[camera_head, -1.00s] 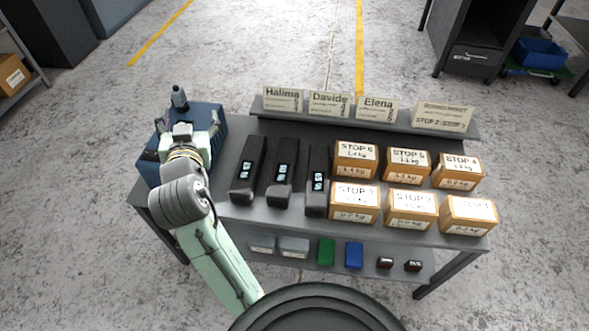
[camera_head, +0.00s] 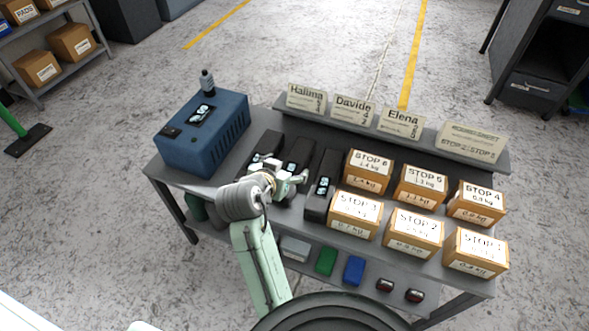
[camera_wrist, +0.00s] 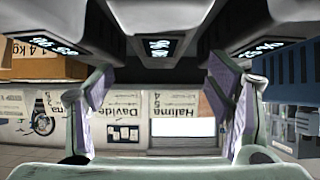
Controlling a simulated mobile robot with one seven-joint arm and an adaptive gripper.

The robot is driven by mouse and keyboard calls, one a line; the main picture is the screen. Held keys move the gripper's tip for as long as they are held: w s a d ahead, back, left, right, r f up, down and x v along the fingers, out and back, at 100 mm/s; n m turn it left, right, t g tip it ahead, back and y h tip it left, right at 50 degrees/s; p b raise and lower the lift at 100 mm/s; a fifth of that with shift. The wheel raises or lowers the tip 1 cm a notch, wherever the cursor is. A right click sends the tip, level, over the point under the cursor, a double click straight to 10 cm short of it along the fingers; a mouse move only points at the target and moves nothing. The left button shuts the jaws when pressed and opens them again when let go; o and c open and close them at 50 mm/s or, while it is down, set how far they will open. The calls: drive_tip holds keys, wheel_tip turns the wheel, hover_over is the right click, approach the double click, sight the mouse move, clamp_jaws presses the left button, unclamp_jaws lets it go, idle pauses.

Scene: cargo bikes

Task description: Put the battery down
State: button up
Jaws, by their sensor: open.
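Three black batteries with small lit displays lie side by side on the grey bench: the left one (camera_head: 263,143), the middle one (camera_head: 299,151) and the right one (camera_head: 323,187). My gripper (camera_head: 283,169) is open over the near part of the left and middle batteries, hiding some of both. In the wrist view, my gripper's fingers (camera_wrist: 166,105) stand wide apart with nothing between them. The middle battery (camera_wrist: 153,22) shows there above the gap. I cannot tell whether the fingers touch any battery.
A blue box with a display (camera_head: 203,130) and a dark bottle stand left of the batteries. Several labelled cartons (camera_head: 416,232) fill the right side. Name cards (camera_head: 352,117) line the back ledge. The grey bench (camera_head: 228,172) has little bare top.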

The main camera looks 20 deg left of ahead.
sight(294, 162)
drive_tip(key=x, duration=0.6)
drive_tip(key=shift+w+f+p, duration=0.2)
drive_tip(key=shift+f+p, duration=0.1)
clamp_jaws()
idle(0.8)
drive_tip(key=shift+r, duration=0.25)
